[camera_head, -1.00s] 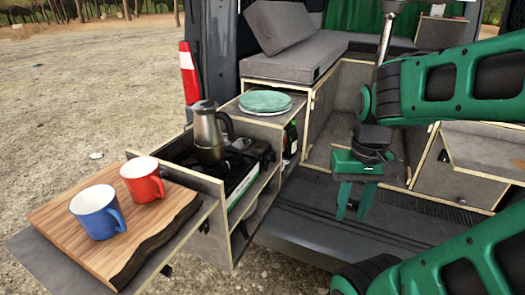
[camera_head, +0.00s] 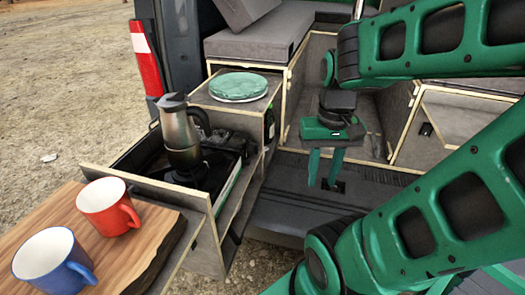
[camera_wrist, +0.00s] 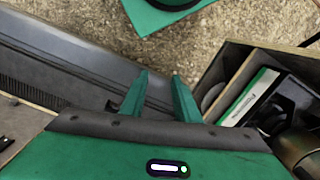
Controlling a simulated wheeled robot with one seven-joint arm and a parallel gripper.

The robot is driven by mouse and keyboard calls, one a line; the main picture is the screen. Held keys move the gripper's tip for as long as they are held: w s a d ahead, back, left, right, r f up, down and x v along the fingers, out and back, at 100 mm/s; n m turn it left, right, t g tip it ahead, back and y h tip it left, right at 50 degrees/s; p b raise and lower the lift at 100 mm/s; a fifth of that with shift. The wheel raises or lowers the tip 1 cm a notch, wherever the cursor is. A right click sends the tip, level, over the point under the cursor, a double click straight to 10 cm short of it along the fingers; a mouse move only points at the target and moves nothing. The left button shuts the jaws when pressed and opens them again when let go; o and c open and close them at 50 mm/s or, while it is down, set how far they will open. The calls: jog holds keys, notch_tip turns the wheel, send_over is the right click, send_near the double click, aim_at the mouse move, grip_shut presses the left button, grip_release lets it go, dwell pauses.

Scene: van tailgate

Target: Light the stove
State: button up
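The stove (camera_head: 222,165) sits in the pull-out kitchen box, mostly hidden by a metal moka pot (camera_head: 181,135) standing upright on it. In the wrist view the stove's light front panel (camera_wrist: 250,97) shows at the right, with the dark pot (camera_wrist: 297,148) at the lower right edge. My gripper (camera_head: 324,185) hangs pointing down to the right of the box, above the van's dark sill, apart from the stove. In the wrist view its two green fingers (camera_wrist: 159,80) are spread with nothing between them. The knob cannot be made out.
A red mug (camera_head: 103,210) and a blue mug (camera_head: 50,262) stand on a wooden board (camera_head: 150,245) at the left. Green plates (camera_head: 239,86) lie on the cabinet behind the stove. A dark bottle (camera_head: 269,128) stands in the cabinet's side.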

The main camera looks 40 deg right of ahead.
jog(key=w+d+f+m+g+y, duration=0.15)
jog(key=w+f+m+y, duration=0.4)
jog(key=f, duration=0.65)
jog(key=m+t+y, duration=0.5)
jog(key=m+t, duration=1.1)
send_near(254, 149)
jog(key=x, duration=0.6)
jog(key=shift+w+d, duration=0.15)
jog(key=shift+w, duration=0.25)
jog(key=shift+f, duration=0.1)
